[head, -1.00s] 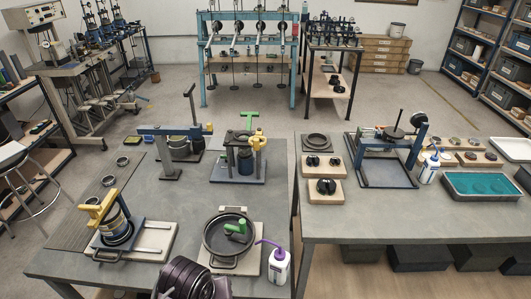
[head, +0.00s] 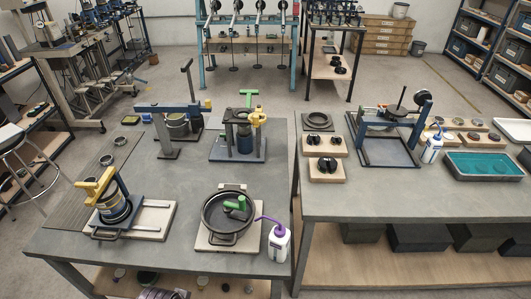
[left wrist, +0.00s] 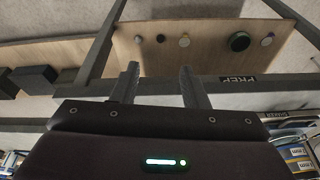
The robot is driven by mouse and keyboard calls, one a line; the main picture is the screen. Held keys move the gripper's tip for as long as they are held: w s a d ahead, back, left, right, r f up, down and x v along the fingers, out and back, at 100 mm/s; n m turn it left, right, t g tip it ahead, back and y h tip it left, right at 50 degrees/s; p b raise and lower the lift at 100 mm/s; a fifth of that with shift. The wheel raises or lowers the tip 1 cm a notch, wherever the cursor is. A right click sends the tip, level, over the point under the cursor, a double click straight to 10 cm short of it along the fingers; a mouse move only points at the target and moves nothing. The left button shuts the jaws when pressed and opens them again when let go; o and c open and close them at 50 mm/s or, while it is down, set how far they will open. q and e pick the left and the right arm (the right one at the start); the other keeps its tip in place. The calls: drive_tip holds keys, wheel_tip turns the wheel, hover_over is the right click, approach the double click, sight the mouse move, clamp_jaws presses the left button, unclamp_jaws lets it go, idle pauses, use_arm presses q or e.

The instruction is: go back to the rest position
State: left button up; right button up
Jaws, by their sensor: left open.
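My left gripper (left wrist: 160,82) shows in the left wrist view with its two fingers apart and nothing between them. Beyond the fingers is a wooden lower shelf (left wrist: 205,75) with several small round items on it and dark table legs around it. The gripper itself is not visible there. My right gripper is in neither view.
The left table (head: 165,265) carries a black pan (head: 226,213), a purple-tipped bottle (head: 279,243), a yellow-handled device (head: 105,195) and lever stands. The right table (head: 400,205) carries a teal tray (head: 490,165) and a framed device. A narrow gap separates the tables.

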use_arm(q)
drive_tip(key=s+a+f+b, duration=0.1)
drive_tip(key=s+f+b, duration=0.25)
drive_tip(key=f, duration=0.95)
drive_tip(key=s+f+g+b, duration=0.15)
drive_tip(key=s+f, duration=0.35)
drive_tip(key=f, duration=0.8)
drive_tip(key=s+a+f+b, duration=0.1)
drive_tip(key=s+f+b, duration=0.3)
drive_tip(key=f, duration=0.9)
drive_tip(key=s+a+f+b, duration=0.2)
drive_tip(key=s+f, duration=0.7)
drive_tip(key=s, duration=0.2)
drive_tip(key=shift+f, duration=0.15)
drive_tip(key=shift+g, duration=0.25)
